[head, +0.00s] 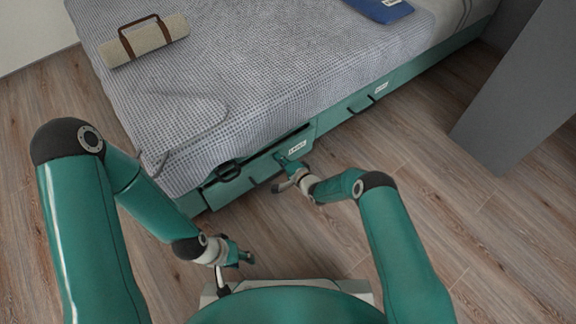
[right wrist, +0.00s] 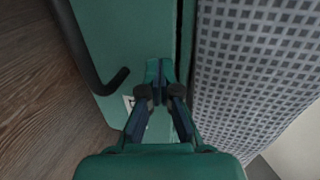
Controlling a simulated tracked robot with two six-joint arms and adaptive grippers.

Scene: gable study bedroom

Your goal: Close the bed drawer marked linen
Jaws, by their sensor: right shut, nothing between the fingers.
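The near bed drawer (head: 235,188) has a green front with a white label (head: 297,147), too small to read surely. It stands slightly out from the bed (head: 240,75), with a dark gap along its top edge. My right gripper (head: 283,163) is shut and empty, its fingertips at the drawer front beside the label. In the right wrist view its closed tips (right wrist: 160,70) lie over the green front (right wrist: 130,35), close to the dark gap; contact is unclear. The black handle (right wrist: 98,70) is left of them. My left gripper (head: 243,256) hangs low over the floor, away from the drawer.
A second drawer (head: 345,112) with a handle and label lies farther along the bed and looks flush. A dark loop (head: 228,170) shows at the near drawer's top edge. A grey panel (head: 525,95) stands at the right. The wooden floor (head: 400,155) between is clear.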

